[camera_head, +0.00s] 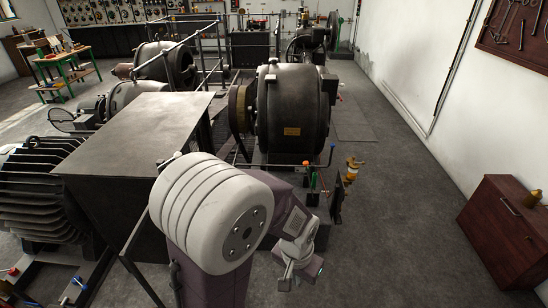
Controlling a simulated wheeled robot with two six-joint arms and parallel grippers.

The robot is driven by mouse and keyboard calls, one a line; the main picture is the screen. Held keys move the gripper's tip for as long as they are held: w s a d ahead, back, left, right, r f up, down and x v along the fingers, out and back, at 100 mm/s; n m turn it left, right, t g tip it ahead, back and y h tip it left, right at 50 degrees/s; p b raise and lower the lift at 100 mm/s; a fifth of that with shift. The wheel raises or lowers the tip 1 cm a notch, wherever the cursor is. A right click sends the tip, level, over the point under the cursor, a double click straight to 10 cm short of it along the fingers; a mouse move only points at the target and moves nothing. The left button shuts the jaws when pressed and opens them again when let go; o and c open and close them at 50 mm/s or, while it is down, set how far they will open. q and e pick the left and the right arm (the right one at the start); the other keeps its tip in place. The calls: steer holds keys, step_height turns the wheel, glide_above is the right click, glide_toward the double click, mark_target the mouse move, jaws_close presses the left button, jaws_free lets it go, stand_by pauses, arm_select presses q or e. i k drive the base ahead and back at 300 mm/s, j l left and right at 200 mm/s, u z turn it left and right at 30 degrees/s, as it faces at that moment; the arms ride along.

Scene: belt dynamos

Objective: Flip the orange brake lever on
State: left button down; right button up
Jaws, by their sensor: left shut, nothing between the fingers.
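A small orange knob (305,163) shows near the front of the large dark dynamo (292,105), beside a thin rod; it looks like the end of the orange brake lever. It is too small to tell the lever's position. My left gripper (287,279) is shut and empty, pointing downward in front of the dynamo. It is nearer to me than the orange knob and apart from it. The large white joint of my left arm hides part of the floor and the dynamo's base. My right gripper is not in view.
A green upright piece (313,181) and a brass-orange fitting (352,168) stand near the knob. A large dark metal box (130,135) and a ribbed motor (40,195) fill the left. The grey floor (400,220) is clear up to the red-brown cabinet (515,230).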

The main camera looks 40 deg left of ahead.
mark_target(306, 163)
steer(key=i+j, duration=0.25)
steer(key=i, duration=0.15)
steer(key=i+j, duration=0.25)
steer(key=i, duration=0.15)
steer(key=i+j+u, duration=0.1)
steer(key=i, duration=0.3)
steer(key=j, duration=0.1)
